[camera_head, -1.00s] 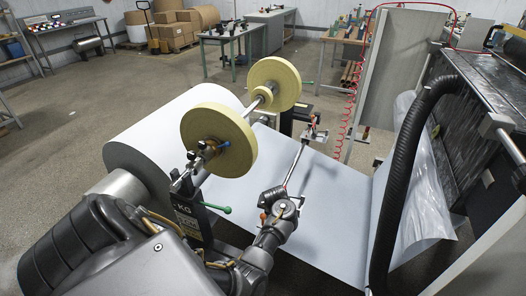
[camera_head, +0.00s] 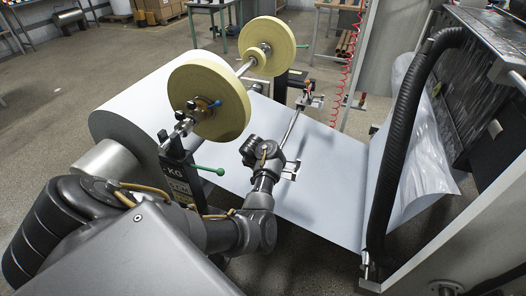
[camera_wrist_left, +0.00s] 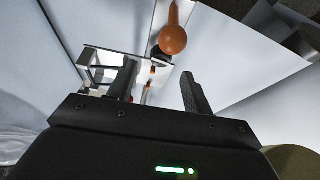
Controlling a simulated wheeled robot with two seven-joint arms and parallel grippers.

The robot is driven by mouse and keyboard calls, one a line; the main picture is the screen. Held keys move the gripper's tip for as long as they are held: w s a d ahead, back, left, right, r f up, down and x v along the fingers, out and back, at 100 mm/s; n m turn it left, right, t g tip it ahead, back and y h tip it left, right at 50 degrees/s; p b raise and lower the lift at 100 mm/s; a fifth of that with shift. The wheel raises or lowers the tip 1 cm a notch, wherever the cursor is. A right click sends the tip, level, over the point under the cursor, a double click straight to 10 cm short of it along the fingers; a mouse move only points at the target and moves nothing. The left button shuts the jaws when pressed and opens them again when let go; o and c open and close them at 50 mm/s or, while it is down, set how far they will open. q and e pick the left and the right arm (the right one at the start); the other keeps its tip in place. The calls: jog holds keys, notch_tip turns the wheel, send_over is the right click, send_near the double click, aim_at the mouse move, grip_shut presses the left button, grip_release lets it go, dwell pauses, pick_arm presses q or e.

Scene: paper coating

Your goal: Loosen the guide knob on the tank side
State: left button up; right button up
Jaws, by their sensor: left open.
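An orange ball knob (camera_wrist_left: 172,40) shows in the left wrist view on a pale metal bracket (camera_wrist_left: 110,62), just beyond my left gripper (camera_wrist_left: 160,87). The gripper is open and empty, its two dark fingers spread on either side of part of the bracket. A smaller orange part (camera_wrist_left: 152,71) shows between the fingers. I cannot tell which one is the guide knob. In the head view the near guide bracket (camera_head: 291,170) sits at the lower end of a thin rod (camera_head: 290,128) over the white web. My left wrist hides the fingers and the knob there. My right gripper is not in view.
Two yellow rolls (camera_head: 208,100) on a shaft and a large white roll (camera_head: 140,115) stand beside my left arm. A green-tipped lever (camera_head: 208,170) sticks out near it. A black hose (camera_head: 402,150) rises at the right, over the white web (camera_head: 335,195).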

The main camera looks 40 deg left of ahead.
pick_arm(q)
jog(key=shift+b+x, duration=0.7)
jog(key=shift+x, duration=1.45)
jog(key=c, duration=1)
